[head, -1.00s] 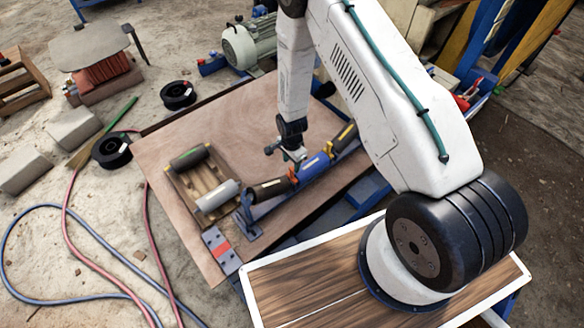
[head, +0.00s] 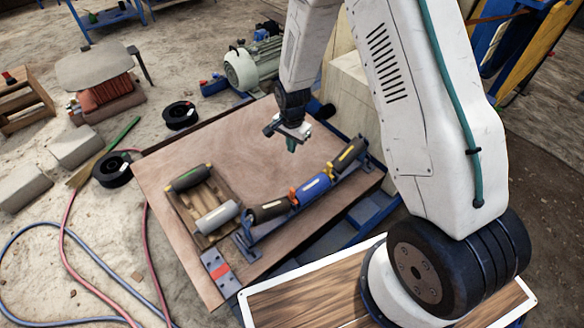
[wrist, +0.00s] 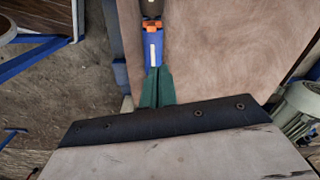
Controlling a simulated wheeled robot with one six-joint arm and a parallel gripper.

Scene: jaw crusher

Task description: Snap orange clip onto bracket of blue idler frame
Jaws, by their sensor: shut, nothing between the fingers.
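The blue idler frame (head: 245,246) lies on the plywood board and carries a blue roller (head: 313,188) between two dark rollers. One orange clip (head: 293,196) sits at the joint between the left dark roller (head: 269,211) and the blue roller. Another orange piece (head: 330,168) sits at the blue roller's right end. I cannot tell whether either is fully seated. My gripper (head: 291,146) is above the board, apart from the frame. Its green fingers (wrist: 157,88) are shut and empty in the wrist view, hiding part of the blue roller; an orange piece (wrist: 152,27) shows beyond them.
A wooden pallet (head: 203,200) with a green-ended roller (head: 188,178) and a grey roller (head: 217,217) lies left of the frame. A grey-and-red plate (head: 220,273) is at the board's front corner. The board's rear (head: 225,140) is clear. A motor (head: 252,66) stands behind.

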